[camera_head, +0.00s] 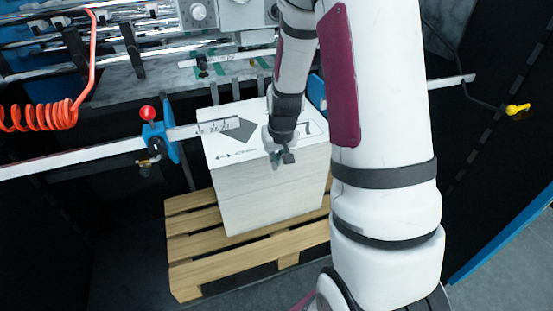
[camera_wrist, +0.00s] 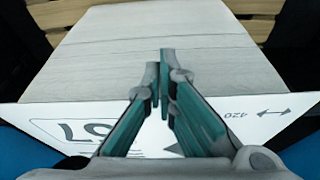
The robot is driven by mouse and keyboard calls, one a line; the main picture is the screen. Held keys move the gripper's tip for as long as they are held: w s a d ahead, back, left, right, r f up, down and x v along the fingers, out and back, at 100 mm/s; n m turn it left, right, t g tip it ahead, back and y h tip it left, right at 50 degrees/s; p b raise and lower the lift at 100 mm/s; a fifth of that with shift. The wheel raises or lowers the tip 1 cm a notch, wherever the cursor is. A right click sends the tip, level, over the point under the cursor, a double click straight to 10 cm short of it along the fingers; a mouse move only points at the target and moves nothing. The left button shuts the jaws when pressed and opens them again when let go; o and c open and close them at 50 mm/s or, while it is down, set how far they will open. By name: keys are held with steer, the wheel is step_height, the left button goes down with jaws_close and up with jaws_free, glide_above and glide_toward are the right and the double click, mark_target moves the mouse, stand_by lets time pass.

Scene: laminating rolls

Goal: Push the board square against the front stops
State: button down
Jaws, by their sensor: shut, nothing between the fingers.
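The board (camera_head: 225,150) is a white sheet with a dark grey triangle and printed marks, lying on top of a tall pale stack (camera_head: 270,195). Several upright grey tabs (camera_head: 236,90), which look like the stops, stand along its far edge. My gripper (camera_head: 281,160) is over the board's near part, pointing down, shut and empty. In the wrist view the board (camera_wrist: 262,118) shows an arrow and large print, and the shut fingertips (camera_wrist: 163,58) reach past its edge, in front of the stack's side (camera_wrist: 110,45). Whether they touch it, I cannot tell. My arm hides the board's right part.
The stack stands on a wooden pallet (camera_head: 188,245). A rail (camera_head: 80,160) with a blue clamp (camera_head: 160,138), red knob and ruler (camera_head: 205,128) reaches over the board's left side. Machine rollers lie behind, with an orange coiled hose (camera_head: 45,115) at left. Dark panels flank both sides.

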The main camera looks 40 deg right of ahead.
steer(key=shift+w+d+b, duration=0.25)
steer(key=shift+w, duration=0.35)
steer(key=shift+w+d+b, duration=0.2)
steer(key=shift+w, duration=0.4)
steer(key=shift+s, duration=0.1)
